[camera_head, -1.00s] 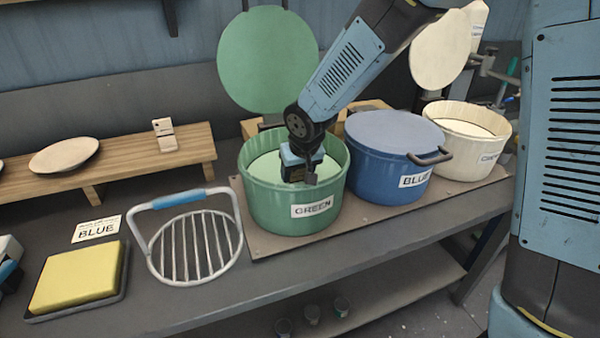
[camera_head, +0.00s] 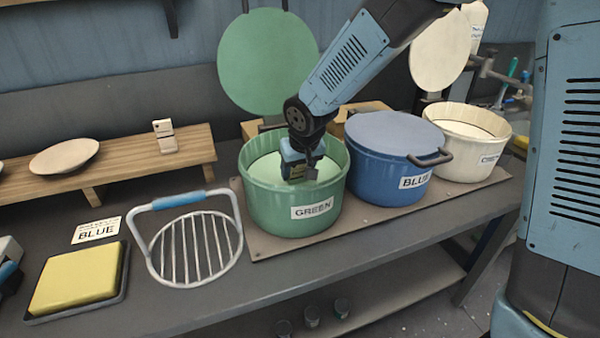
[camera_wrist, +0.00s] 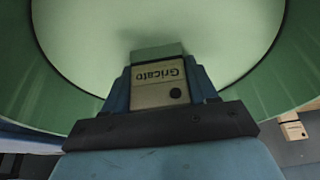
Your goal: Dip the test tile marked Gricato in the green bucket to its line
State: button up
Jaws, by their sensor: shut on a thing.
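The green bucket (camera_head: 268,205), labelled GREEN, is open, with pale green liquid (camera_head: 264,168) inside. My gripper (camera_head: 302,172) points down inside its rim. In the wrist view my gripper (camera_wrist: 162,88) is shut on the test tile (camera_wrist: 155,96), whose upside-down writing reads Gricato. A dark dot shows on the tile near the jaws. The tile's far end is green against the liquid. I cannot tell whether this end is coated or under the surface.
The green lid (camera_head: 266,62) stands upright behind the bucket. A lidded blue bucket (camera_head: 388,175) stands close on the right, then an open cream bucket (camera_head: 470,150). A wire rack (camera_head: 195,245), a yellow sponge (camera_head: 75,280) in a tray and a BLUE card (camera_head: 96,230) are left.

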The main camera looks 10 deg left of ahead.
jog(key=shift+r, duration=6.3)
jog(key=shift+d, duration=0.1)
